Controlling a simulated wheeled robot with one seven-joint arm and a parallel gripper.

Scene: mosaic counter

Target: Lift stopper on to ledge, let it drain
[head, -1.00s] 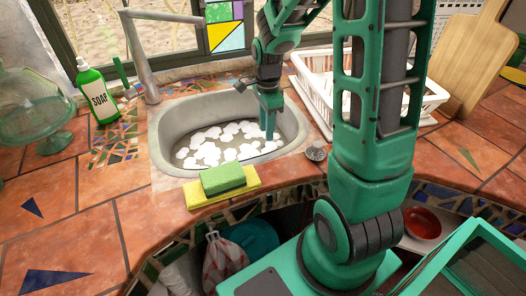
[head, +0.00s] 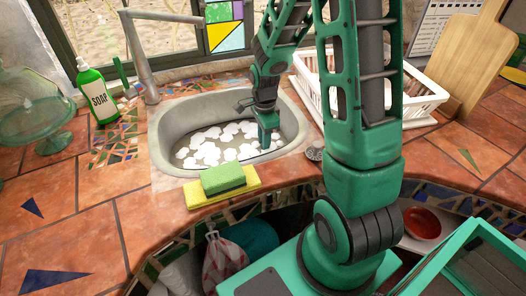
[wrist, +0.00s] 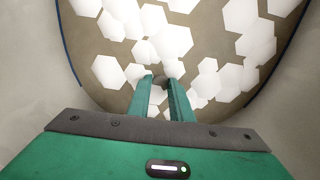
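The sink (head: 170,150) holds murky water with white foam patches (head: 208,151). My gripper (head: 265,147) points down into the right part of the basin, its fingertips at the foamy water. In the wrist view my gripper (wrist: 159,80) has its two green fingers a small gap apart. A small greyish rounded shape shows between the tips; I cannot tell whether it is the stopper or foam. No stopper can be clearly made out in the basin; foam and cloudy water hide the bottom. The tiled ledge (head: 285,172) runs along the sink's front.
A white dish rack (head: 425,103) stands right, a soap bottle (head: 97,95) and faucet (head: 143,60) left.

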